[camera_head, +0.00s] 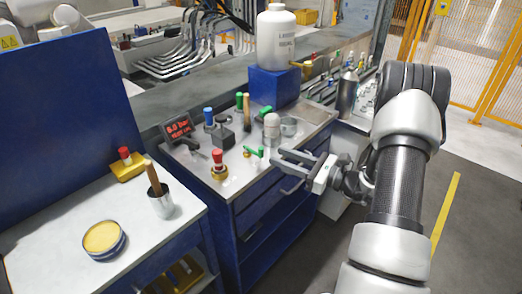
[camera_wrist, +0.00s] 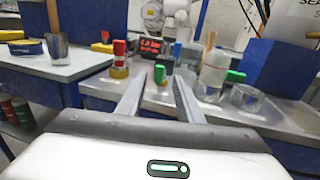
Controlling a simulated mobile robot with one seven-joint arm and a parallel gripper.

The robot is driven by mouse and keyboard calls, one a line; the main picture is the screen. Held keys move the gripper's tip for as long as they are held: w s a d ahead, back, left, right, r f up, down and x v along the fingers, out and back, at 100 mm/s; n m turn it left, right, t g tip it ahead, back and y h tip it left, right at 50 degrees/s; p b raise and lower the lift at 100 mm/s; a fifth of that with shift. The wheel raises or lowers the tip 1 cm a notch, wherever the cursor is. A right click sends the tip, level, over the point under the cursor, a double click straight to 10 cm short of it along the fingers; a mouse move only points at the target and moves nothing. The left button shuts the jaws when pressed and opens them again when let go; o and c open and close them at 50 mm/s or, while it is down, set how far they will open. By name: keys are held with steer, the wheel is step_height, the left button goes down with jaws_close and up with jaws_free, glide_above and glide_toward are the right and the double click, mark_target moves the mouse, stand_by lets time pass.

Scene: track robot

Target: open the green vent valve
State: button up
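A small valve with a green handle (camera_head: 254,151) stands on the grey top of the blue cabinet, near its front edge. In the wrist view the green handle (camera_wrist: 159,73) shows ahead, between the lines of my two fingers. My gripper (camera_head: 281,171) is open and empty, just right of this valve and apart from it. Its fingers (camera_wrist: 157,90) also show spread in the wrist view. A red-handled valve (camera_head: 218,162) with a brass base stands to the left. A second green handle (camera_head: 264,111) lies farther back. I cannot tell from labels which is the vent.
A lit red pressure display (camera_head: 178,129) stands at the back left of the cabinet top. A capped bottle (camera_head: 272,130) and a clear cup (camera_head: 288,127) stand close behind my gripper. A blue-capped part (camera_head: 208,116) is farther back. A white bench (camera_head: 100,220) is at left.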

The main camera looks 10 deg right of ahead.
mark_target(261, 155)
steer(key=x, duration=0.8)
steer(key=shift+c, duration=0.4)
jaws_close()
